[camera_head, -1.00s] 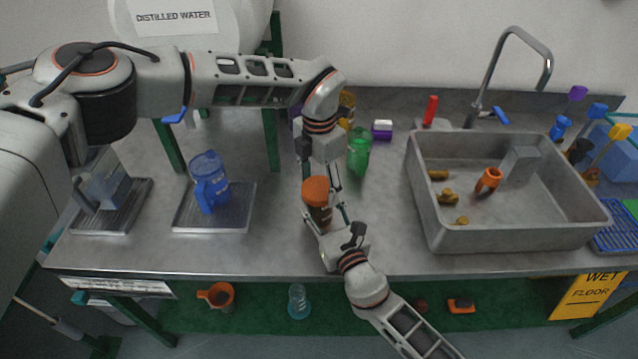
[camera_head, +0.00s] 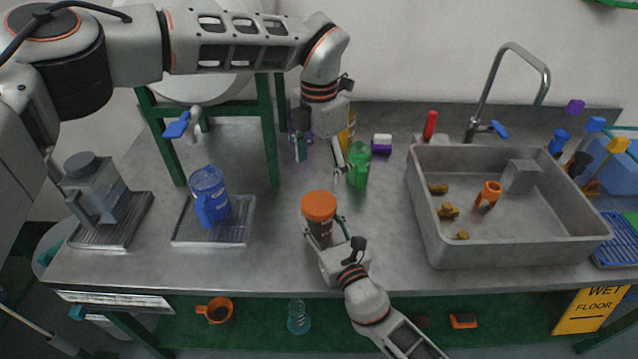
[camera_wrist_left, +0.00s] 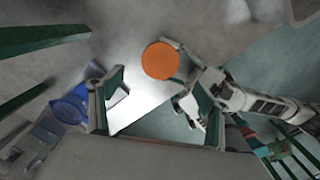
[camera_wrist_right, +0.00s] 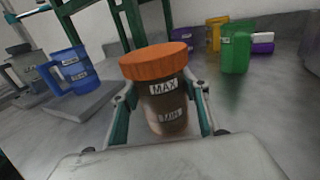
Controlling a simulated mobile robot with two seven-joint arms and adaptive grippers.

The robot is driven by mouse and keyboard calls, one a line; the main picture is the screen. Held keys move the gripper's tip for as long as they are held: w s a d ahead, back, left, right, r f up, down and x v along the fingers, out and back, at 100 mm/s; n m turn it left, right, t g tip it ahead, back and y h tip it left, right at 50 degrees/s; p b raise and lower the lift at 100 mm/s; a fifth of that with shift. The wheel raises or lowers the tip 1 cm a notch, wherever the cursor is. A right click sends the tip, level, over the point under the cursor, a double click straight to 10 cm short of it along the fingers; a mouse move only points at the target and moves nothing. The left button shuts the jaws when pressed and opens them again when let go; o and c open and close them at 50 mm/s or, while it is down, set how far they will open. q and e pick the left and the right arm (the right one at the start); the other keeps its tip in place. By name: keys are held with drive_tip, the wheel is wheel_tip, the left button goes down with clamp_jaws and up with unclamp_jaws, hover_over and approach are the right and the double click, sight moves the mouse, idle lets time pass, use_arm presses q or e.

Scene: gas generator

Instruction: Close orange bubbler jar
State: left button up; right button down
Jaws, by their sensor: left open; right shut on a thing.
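The bubbler jar (camera_wrist_right: 165,108) is dark brown with MAX and MIN labels and stands upright. Its orange lid (camera_head: 319,205) sits on top of the jar, looking level in the right wrist view (camera_wrist_right: 155,62); whether it is fully tight I cannot tell. My right gripper (camera_head: 322,235) is shut around the jar body from the front, one finger on each side. My left gripper (camera_head: 321,165) is open and empty, above and behind the lid, apart from it. In the left wrist view the orange lid (camera_wrist_left: 160,61) lies beyond the spread fingers (camera_wrist_left: 148,98).
A blue jug (camera_head: 210,196) stands on a metal tray (camera_head: 240,232) to the left. A green cup (camera_head: 359,166) stands close behind the jar, near my left gripper. A grey sink (camera_head: 425,210) lies to the right. The counter (camera_head: 278,240) beside the jar is clear.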

use_arm(q)
wheel_tip(320, 180, up, 2)
drive_tip(key=shift+r, duration=0.1)
use_arm(e)
drive_tip(key=c, duration=1)
unclamp_jaws()
drive_tip(key=shift+c, duration=0.2)
drive_tip(key=v, duration=1.2)
